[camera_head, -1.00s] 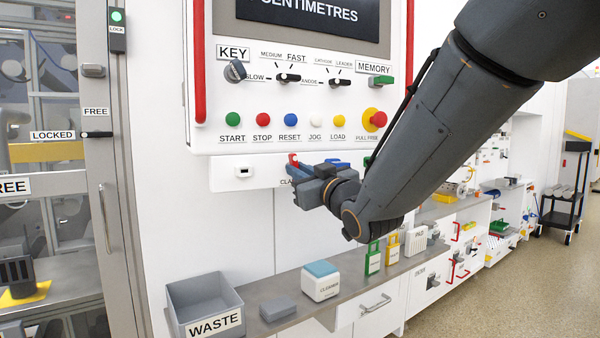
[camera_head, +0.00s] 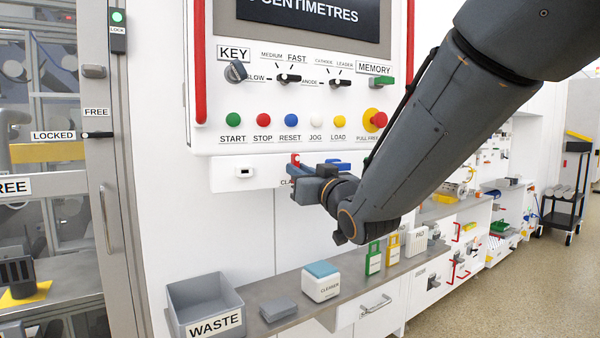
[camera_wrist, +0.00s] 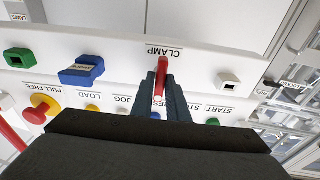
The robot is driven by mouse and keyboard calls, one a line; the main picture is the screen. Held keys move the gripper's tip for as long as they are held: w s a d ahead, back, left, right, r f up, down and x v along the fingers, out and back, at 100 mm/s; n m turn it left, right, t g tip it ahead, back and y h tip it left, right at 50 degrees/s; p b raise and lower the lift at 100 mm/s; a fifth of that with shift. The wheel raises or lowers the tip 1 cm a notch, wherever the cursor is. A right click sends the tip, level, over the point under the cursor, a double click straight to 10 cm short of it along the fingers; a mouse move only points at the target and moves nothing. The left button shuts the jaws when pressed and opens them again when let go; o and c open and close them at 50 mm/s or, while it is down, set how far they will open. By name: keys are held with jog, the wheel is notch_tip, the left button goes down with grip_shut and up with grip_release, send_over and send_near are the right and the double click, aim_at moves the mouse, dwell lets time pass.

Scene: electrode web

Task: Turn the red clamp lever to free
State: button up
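The red clamp lever (camera_wrist: 161,76) stands out from the white panel strip beneath the CLAMP label (camera_wrist: 164,51) in the wrist view, where the labels appear upside down. My gripper (camera_wrist: 161,88) has one dark finger on each side of the lever, and the lever appears to fill the narrow gap between them. In the head view, the lever's red end (camera_head: 294,158) shows just beyond my gripper (camera_head: 297,172). My gripper hides the rest of the lever and most of its label there.
A blue handle (camera_wrist: 82,70) and a green knob (camera_wrist: 19,58) share the strip with the lever. The red PULL FREE button (camera_head: 379,119) and other push buttons are above. A shelf below holds a grey WASTE bin (camera_head: 207,300) and a cleaner block (camera_head: 321,283).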

jog(key=o, duration=0.3)
jog(key=shift+s, duration=0.1)
jog(key=v, duration=0.7)
jog(key=shift+s+d+b, duration=0.2)
jog(key=shift+s+b, duration=0.05)
jog(key=shift+b, duration=0.1)
jog(key=s+d+f+m+g+h+p, duration=0.1)
jog(key=s+d+f+g+h, duration=0.2)
jog(key=f, duration=0.4)
jog(key=s+d+f+m+g+h+p, duration=0.1)
jog(key=d+f+g+h+p, duration=0.1)
jog(key=d+f, duration=0.35)
jog(key=s+d+f+m+g+h+p, duration=0.1)
jog(key=s+d+f+m+g+h, duration=0.15)
jog(key=f, duration=0.55)
jog(key=s+d+f+g+p, duration=0.1)
jog(key=s+f+g, duration=0.1)
jog(key=s, duration=0.4)
jog(key=s+d+f+g+p, duration=0.1)
jog(key=s+d+f+g, duration=0.1)
jog(key=s, duration=0.4)
jog(key=s+d+f+g+h+p, duration=0.1)
jog(key=s+d+f+g, duration=0.1)
jog(key=s+g, duration=0.4)
jog(key=shift+s+f, duration=0.55)
jog(key=shift+f, duration=0.25)
